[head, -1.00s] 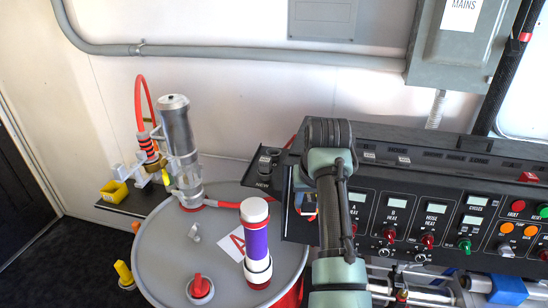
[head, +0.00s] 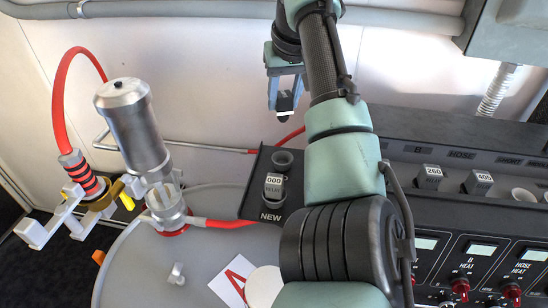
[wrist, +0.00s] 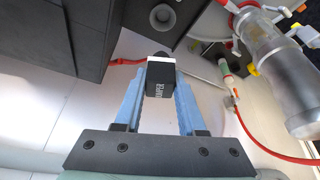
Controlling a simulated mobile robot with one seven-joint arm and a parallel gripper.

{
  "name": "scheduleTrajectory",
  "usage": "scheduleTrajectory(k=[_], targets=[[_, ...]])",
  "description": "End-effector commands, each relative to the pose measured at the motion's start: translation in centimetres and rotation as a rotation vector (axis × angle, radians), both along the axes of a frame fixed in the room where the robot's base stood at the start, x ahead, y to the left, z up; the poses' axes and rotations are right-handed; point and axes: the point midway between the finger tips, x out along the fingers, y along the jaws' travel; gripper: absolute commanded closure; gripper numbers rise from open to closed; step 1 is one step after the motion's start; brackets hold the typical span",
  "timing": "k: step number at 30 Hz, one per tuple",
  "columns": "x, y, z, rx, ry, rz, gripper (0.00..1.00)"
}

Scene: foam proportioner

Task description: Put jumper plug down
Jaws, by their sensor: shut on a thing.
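My gripper (head: 287,88) is up against the pale wall, above the black "NEW" holder (head: 262,222). It is shut on the jumper plug (wrist: 160,78), a small black block with a white lettered label, gripped between the blue fingers in the wrist view. The plug (head: 285,102) shows dark and small in the head view, clear above the holder. The holder has an empty round socket (head: 284,160) at the back and a relay marked "000" (head: 273,187) in front of it.
A metal pump (head: 137,125) with a red hose (head: 62,90) stands left on the grey drum lid (head: 150,265). The control panel (head: 470,262) with relays marked "260" (head: 430,177) and "400" (head: 478,182) is at right. My arm crosses the middle.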

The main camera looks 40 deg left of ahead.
Motion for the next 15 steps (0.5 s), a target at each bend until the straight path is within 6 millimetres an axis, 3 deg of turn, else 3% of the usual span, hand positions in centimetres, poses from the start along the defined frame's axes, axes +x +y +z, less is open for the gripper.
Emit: scheduleTrajectory(k=[1,6,15], targets=[[0.0,0.0,-1.1,0.001,-0.002,0.000,1.00],[0.0,-0.1,-2.2,0.000,-0.001,-0.001,1.00],[-0.1,-0.1,-7.0,0.001,0.000,-0.001,1.00]])
